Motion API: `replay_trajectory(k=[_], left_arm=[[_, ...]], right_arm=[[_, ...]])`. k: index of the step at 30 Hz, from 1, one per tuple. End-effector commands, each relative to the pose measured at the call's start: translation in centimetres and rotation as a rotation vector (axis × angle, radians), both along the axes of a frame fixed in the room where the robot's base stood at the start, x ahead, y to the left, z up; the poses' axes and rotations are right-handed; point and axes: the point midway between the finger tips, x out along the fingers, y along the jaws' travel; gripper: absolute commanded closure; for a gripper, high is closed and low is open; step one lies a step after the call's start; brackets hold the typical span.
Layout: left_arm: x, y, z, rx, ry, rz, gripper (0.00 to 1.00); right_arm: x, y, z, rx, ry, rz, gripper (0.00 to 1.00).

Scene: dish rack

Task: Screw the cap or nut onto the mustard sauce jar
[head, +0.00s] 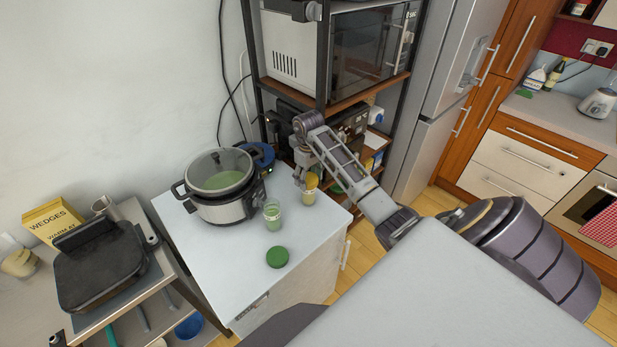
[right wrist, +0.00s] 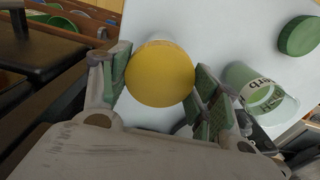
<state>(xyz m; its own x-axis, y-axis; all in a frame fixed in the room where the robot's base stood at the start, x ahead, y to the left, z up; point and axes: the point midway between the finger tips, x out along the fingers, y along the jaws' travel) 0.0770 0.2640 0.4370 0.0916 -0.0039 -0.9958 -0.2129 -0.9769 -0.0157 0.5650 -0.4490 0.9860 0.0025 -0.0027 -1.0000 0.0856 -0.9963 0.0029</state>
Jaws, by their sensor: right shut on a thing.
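The mustard sauce jar (head: 309,197) stands upright near the right edge of the white cabinet top, with pale yellow contents. Its yellow cap (head: 312,180) sits at the jar's top; whether the thread is engaged cannot be seen. My right gripper (head: 305,182) reaches down over the jar from behind. In the right wrist view, the round yellow cap (right wrist: 160,73) lies between the two green-padded fingers of my right gripper (right wrist: 155,90), which is shut on it. The cap hides the jar there. My left gripper is not in view.
A green cap (head: 277,257) lies in front on the cabinet top (head: 225,270). A slow cooker (head: 225,205) stands at the left. A shelf rack (head: 325,97) rises behind. The front cabinet top is mostly clear.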

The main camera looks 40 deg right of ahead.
Motion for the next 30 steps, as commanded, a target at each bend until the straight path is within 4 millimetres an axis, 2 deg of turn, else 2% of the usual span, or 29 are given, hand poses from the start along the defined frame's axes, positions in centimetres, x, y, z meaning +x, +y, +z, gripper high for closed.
replay_trajectory(k=[15,16,21,29,30], left_arm=[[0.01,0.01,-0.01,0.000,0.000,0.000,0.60],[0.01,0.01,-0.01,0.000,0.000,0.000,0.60],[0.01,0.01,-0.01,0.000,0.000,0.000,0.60],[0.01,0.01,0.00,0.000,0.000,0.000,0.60],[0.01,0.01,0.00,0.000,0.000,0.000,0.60]], right_arm=[[-0.13,0.05,-0.18,0.002,0.005,-0.057,0.67],[-0.13,0.05,-0.18,0.003,0.005,-0.057,0.37],[-0.12,0.04,-0.16,0.002,0.004,-0.056,0.15],[-0.09,0.01,-0.10,0.002,0.003,-0.056,0.13],[-0.09,0.01,-0.09,0.002,0.003,-0.056,0.16]])
